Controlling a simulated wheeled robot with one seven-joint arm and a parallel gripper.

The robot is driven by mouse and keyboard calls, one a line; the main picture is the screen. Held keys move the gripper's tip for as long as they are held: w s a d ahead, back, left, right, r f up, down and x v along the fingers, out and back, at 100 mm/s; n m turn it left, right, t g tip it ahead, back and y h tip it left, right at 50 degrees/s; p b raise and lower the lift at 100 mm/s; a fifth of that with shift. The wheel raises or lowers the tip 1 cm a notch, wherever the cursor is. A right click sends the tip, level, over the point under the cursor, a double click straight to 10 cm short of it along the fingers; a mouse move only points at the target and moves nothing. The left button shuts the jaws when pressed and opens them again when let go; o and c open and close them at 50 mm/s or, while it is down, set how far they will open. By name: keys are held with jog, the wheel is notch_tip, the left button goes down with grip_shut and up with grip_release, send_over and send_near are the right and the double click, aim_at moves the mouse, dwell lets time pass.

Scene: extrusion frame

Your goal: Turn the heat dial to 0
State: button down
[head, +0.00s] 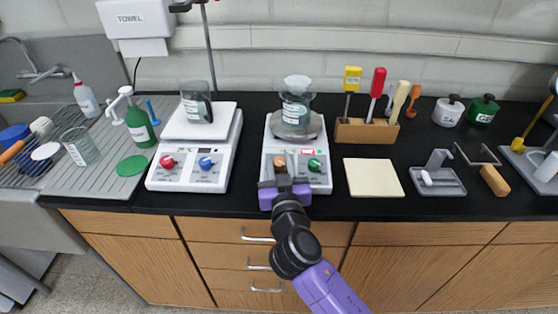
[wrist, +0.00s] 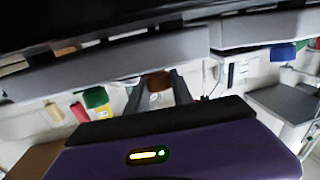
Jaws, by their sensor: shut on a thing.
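The right hot plate (head: 322,178) is white, with an orange-brown dial (head: 279,160) at its front left and a green dial (head: 314,164) at its front right. My gripper (head: 280,172) reaches the front panel from below and is shut on the orange-brown dial. In the wrist view, the brown dial (wrist: 158,82) shows between the two dark fingers of my gripper (wrist: 158,92). A glass beaker (head: 296,108) with a label stands on this plate. The dial labels and pointer are too small or hidden to read.
A second hot plate (head: 158,180) with a red dial (head: 168,162) and a blue dial (head: 206,163) stands to the left, bearing a beaker (head: 196,105). A cream pad (head: 373,177) lies to the right. A wooden tool block (head: 366,132) stands behind it.

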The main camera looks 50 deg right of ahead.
jog(key=n+y+p, duration=0.1)
jog(key=n+t+y+p, duration=0.1)
jog(key=p, duration=0.1)
jog(key=shift+s+r+t, duration=0.1)
jog(key=shift+r+t, duration=0.2)
jog(key=n+t+y+p, duration=0.1)
jog(key=n+y+p, duration=0.1)
jog(key=p, duration=0.2)
jog(key=shift+a+f+n+t+y+p, duration=0.1)
jog(key=shift+n+t+y+p, duration=0.3)
jog(key=shift+n+y+p, duration=0.5)
jog(key=shift+f+y, duration=0.1)
jog(key=shift+y, duration=0.2)
jog(key=shift+f+n+y+p, duration=0.1)
jog(key=shift+n+y+p, duration=0.5)
jog(key=shift+y, duration=0.2)
jog(key=c, duration=1.1)
grip_release()
